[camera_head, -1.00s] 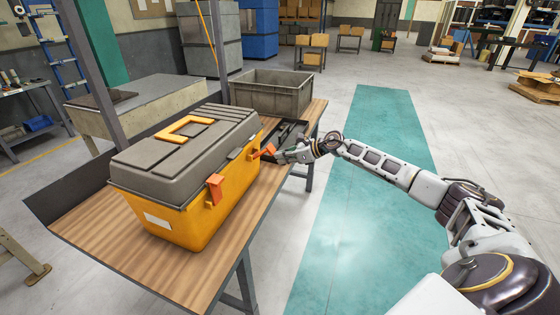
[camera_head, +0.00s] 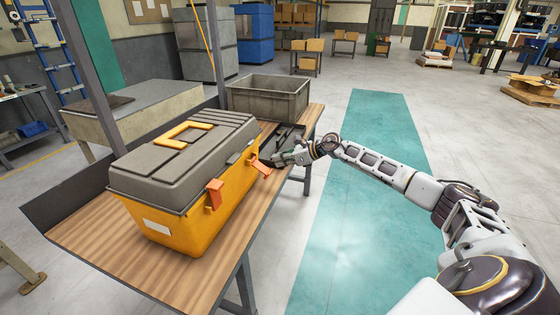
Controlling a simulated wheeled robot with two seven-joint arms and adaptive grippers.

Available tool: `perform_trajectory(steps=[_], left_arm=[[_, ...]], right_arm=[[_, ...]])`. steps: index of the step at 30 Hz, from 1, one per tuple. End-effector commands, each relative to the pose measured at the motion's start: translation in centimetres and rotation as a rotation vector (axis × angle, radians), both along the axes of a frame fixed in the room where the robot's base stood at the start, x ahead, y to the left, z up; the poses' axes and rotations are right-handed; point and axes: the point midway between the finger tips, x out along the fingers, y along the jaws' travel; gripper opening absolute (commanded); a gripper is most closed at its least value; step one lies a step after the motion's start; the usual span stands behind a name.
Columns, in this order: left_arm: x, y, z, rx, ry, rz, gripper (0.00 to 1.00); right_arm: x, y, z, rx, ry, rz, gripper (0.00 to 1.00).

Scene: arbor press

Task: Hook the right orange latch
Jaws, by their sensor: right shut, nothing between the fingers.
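The yellow toolbox (camera_head: 195,232) with its grey lid (camera_head: 165,165) shut stands on the wooden workbench. Its right orange latch (camera_head: 261,167) juts out from the side wall near the far corner, its free end angled outward and down. The left orange latch (camera_head: 214,194) lies flat and upright against the wall below the lid edge. My right gripper (camera_head: 279,159) is shut and empty, its tip just above and beside the right latch; whether they touch is unclear. My left gripper is out of view.
A grey open crate (camera_head: 268,99) stands on the bench behind the toolbox. A dark object (camera_head: 284,138) lies on the bench beyond my gripper. The wooden bench top (camera_head: 95,232) is bare in front of the toolbox. Clear floor lies to the right.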

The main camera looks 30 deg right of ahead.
Motion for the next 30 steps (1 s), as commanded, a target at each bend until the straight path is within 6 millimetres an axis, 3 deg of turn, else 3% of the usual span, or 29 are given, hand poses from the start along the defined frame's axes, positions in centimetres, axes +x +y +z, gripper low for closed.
perform_trajectory(steps=[18, 30], left_arm=[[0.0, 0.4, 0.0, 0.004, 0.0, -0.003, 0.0], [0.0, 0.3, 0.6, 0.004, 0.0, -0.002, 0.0]], right_arm=[[0.0, 0.0, 0.0, 0.0, 0.0, 0.0, 0.0], [0.0, 0.0, 1.1, -0.001, -0.001, 0.0, 0.0]])
